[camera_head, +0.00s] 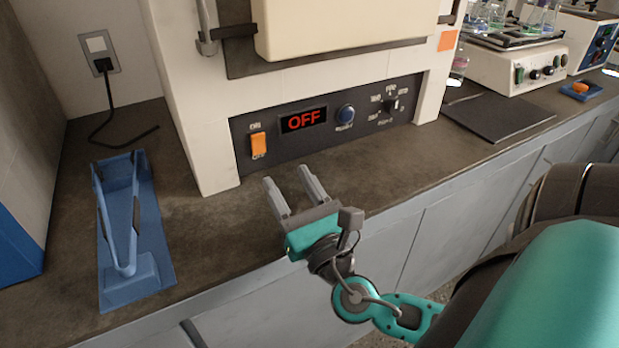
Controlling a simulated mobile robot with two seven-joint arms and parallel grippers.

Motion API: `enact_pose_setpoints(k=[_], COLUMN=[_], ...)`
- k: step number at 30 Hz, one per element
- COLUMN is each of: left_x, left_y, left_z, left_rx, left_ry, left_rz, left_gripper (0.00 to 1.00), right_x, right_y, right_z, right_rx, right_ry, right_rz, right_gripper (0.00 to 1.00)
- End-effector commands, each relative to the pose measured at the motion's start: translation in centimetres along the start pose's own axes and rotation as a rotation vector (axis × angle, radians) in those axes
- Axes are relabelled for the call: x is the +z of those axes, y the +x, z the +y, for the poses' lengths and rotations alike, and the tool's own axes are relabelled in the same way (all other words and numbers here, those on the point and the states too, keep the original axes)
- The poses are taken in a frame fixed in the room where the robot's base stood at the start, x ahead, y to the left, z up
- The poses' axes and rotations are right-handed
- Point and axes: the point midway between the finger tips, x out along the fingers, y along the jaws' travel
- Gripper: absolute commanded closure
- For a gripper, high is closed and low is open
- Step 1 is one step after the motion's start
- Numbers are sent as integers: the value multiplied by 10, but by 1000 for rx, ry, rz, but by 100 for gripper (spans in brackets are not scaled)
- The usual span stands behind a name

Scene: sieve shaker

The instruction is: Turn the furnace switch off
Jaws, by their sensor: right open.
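The furnace (206,110) stands on the counter with a dark control panel (365,120) along its lower front. The furnace switch (259,145) is an orange rocker at the panel's left end, between small ON and OFF marks. The display (304,120) beside it shows OFF in red. My right gripper (290,188) is open and empty. It is in front of and below the panel, to the right of the switch and apart from it. My left gripper is not in view.
A blue holder (133,225) stands on the counter at left, below a wall outlet (98,52) with a black cord. A dark mat (497,116) and a shaker (518,68) are at right.

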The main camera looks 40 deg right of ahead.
Motion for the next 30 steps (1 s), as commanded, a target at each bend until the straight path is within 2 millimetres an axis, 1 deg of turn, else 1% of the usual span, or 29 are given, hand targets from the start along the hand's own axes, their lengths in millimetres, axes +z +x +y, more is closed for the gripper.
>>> enact_pose_setpoints(k=[1,6,9,12,17,30], left_x=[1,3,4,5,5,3], left_y=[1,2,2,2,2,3], left_z=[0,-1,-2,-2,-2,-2], left_rx=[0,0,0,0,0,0], left_ry=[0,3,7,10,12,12], left_rz=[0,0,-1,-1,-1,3], left_gripper=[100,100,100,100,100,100], right_x=[1,10,13,16,18,18], right_y=[-11,-38,-49,-55,-59,-59], right_z=[0,0,0,0,0,0], right_rx=[2,2,1,1,0,0], right_ry=[0,-1,0,0,0,0], right_rz=[4,4,3,1,0,0], right_gripper=[47,47,47,47,47,47])
